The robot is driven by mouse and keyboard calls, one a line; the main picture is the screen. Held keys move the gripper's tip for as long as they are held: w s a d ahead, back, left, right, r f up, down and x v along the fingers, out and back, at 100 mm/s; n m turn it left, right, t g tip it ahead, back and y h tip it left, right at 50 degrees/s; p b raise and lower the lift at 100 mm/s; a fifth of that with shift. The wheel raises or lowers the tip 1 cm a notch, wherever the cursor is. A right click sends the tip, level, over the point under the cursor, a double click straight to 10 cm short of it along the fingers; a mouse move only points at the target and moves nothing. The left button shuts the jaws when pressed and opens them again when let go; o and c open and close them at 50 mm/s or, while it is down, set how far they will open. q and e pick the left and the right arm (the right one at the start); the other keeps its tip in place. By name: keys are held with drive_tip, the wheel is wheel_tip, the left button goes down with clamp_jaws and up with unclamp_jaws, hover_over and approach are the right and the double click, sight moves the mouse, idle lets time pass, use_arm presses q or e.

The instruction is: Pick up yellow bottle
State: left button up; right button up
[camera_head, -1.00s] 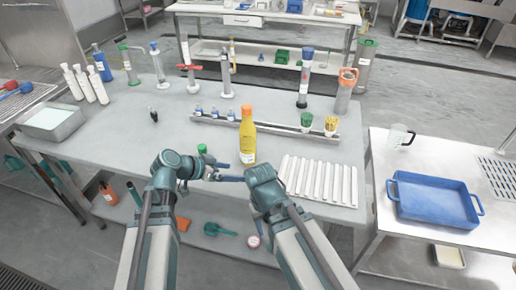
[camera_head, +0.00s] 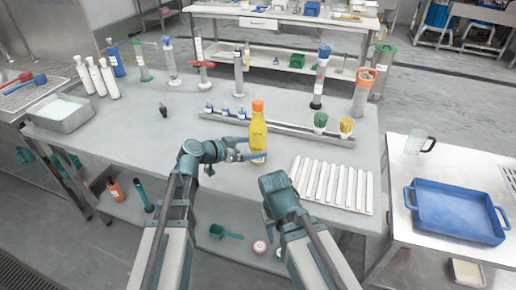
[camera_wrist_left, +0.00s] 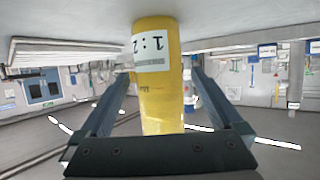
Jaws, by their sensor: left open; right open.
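The yellow bottle (camera_head: 257,136) with an orange cap stands upright on the grey table, near its front middle. My left gripper (camera_head: 247,149) is open at the bottle, with its fingers pointing right toward the lower body. In the left wrist view the yellow bottle (camera_wrist_left: 160,90), seen upside down with a white label, stands between the two spread fingers of the left gripper (camera_wrist_left: 160,95). Gaps show beside the fingers, so it is not clamped. My right gripper (camera_head: 268,212) is low at the table's front edge, apart from the bottle; its fingers are mostly hidden.
A rack of white tubes (camera_head: 335,184) lies right of the bottle. Behind it runs a metal rail (camera_head: 285,130) with small bottles and green and yellow cups. A metal tray (camera_head: 62,112) is at the left. A blue tray (camera_head: 455,212) sits on the right-hand table.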

sight(264, 144)
use_arm(q)
drive_tip(key=shift+w+d+f, duration=0.1)
drive_tip(key=shift+w+d, duration=0.05)
drive_tip(key=shift+d, duration=0.1)
use_arm(e)
drive_tip(key=shift+f, duration=0.1)
use_arm(q)
drive_tip(key=b+x, duration=0.1)
drive_tip(key=x, duration=0.4)
drive_tip(key=shift+w+b, duration=0.1)
drive_tip(key=shift+b, duration=0.2)
use_arm(e)
drive_tip(key=shift+f, duration=0.7)
use_arm(q)
clamp_jaws()
drive_tip(key=shift+r, duration=0.2)
